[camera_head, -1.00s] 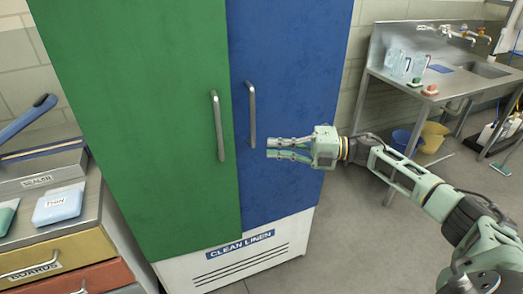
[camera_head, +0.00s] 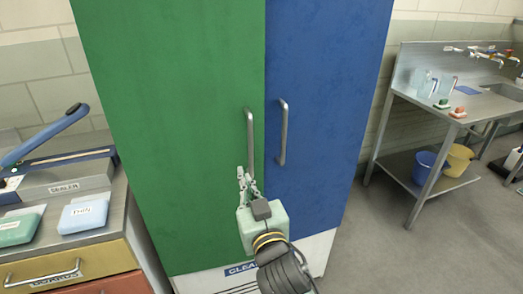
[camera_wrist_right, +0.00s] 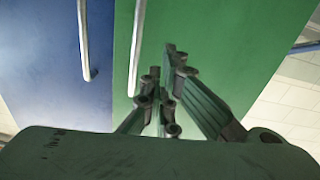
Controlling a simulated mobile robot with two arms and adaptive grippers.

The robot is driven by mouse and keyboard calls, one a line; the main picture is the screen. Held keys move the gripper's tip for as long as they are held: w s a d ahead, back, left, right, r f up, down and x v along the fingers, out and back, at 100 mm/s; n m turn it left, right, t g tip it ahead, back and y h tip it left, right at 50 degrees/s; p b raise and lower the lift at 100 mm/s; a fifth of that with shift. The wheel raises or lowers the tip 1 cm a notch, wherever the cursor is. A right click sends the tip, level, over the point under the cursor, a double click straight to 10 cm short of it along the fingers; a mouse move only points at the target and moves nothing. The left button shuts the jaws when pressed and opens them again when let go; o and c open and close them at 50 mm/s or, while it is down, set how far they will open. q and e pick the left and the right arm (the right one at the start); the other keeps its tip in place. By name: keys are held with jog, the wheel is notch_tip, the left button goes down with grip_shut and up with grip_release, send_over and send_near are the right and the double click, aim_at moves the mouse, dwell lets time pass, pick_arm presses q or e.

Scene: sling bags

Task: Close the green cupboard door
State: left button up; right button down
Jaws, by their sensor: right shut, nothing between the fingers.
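The green cupboard door (camera_head: 175,120) is tall, at the left of the cupboard, and looks flush or almost flush with the blue door (camera_head: 325,100). Its upright silver handle (camera_head: 250,140) is near the edge where the doors meet. My right gripper (camera_head: 243,178) is shut and empty, in front of the green door just beside the lower end of that handle; I cannot tell if it touches. In the right wrist view my gripper (camera_wrist_right: 172,60) points at the green door (camera_wrist_right: 225,40), beside its handle (camera_wrist_right: 137,45). My left gripper is out of view.
A white base with a partly hidden label (camera_head: 240,268) is below the doors. A metal counter (camera_head: 110,225) with a sealer and packets stands close on the left. A sink bench (camera_head: 425,110) with buckets under it is at the right. The floor (camera_head: 380,235) between is clear.

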jog(key=m, duration=0.1)
pick_arm(q)
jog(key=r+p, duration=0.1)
jog(key=p, duration=0.1)
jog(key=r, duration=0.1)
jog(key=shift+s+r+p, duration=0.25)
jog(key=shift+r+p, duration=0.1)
jog(key=shift+p, duration=0.05)
pick_arm(e)
send_near(237, 144)
jog(key=shift+h, duration=0.4)
jog(key=x, duration=0.7)
jog(key=shift+a+f, duration=0.15)
jog(key=shift+a, duration=0.3)
jog(key=shift+w+a+n+g+y+p, duration=0.1)
jog(key=shift+w+n+g+y+p, duration=0.15)
jog(key=shift+w, duration=0.35)
jog(key=shift+w+a+n+g+y+p, duration=0.15)
jog(key=shift+w+y, duration=0.2)
jog(key=shift+w, duration=0.2)
jog(key=shift+w+d, duration=0.1)
jog(key=shift+w, duration=0.15)
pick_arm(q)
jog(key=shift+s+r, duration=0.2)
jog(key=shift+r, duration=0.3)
pick_arm(e)
jog(key=shift+r+y, duration=0.2)
jog(key=shift+y, duration=0.1)
